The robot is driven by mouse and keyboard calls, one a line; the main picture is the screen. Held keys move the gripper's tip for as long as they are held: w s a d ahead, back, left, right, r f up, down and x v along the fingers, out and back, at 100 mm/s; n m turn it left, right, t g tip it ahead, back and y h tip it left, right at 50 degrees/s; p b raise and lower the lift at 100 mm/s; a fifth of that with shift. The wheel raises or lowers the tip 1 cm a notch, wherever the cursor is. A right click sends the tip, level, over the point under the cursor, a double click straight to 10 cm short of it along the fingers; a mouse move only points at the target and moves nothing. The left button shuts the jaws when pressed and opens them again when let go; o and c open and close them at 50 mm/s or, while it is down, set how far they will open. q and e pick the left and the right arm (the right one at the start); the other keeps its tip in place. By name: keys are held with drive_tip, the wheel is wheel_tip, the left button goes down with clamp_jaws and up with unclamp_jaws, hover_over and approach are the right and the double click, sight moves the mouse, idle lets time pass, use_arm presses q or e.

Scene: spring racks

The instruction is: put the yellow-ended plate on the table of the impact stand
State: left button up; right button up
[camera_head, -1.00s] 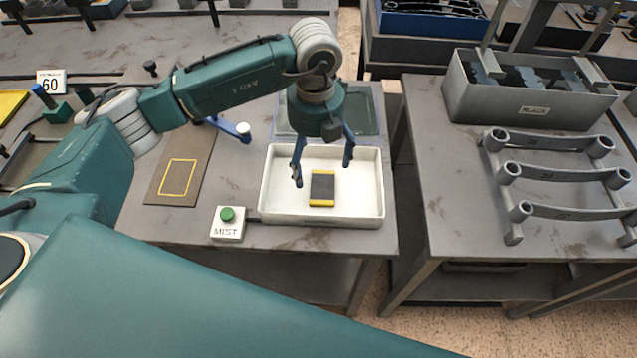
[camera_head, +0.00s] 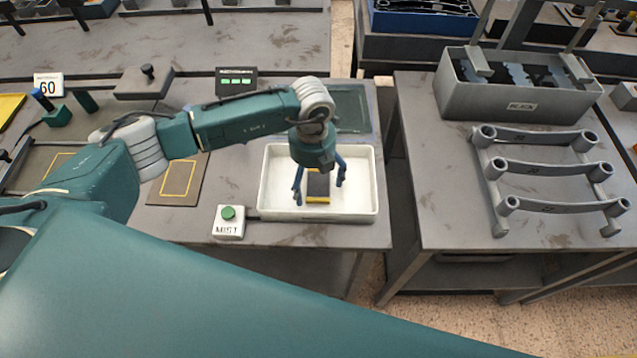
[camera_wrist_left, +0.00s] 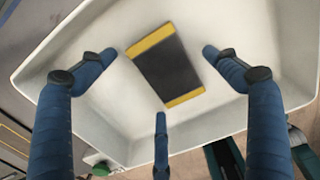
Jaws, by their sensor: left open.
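The yellow-ended plate (camera_head: 318,185), dark with a yellow band at each end, lies flat in the white tray (camera_head: 378,190). It shows whole in the left wrist view (camera_wrist_left: 168,68). My left gripper (camera_head: 319,191) is open above the plate, its blue fingers spread around it. In the left wrist view two fingers (camera_wrist_left: 160,55) stand on either side of the plate and a third is below it in the picture; none visibly grips it. I cannot tell for sure which fixture is the impact stand. My right gripper is out of view.
A MIST button box (camera_head: 229,222) stands left of the tray. Further left is a brown board (camera_head: 180,180) with a yellow outline, partly behind my arm. A knobbed grey block (camera_head: 143,82) and a display with green lights (camera_head: 236,82) stand behind. A grey rack (camera_head: 545,170) occupies the right table.

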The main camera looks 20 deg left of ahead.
use_arm(q)
drive_tip(key=c, duration=1.6)
drive_tip(key=shift+w+r, duration=0.1)
drive_tip(key=c, duration=0.4)
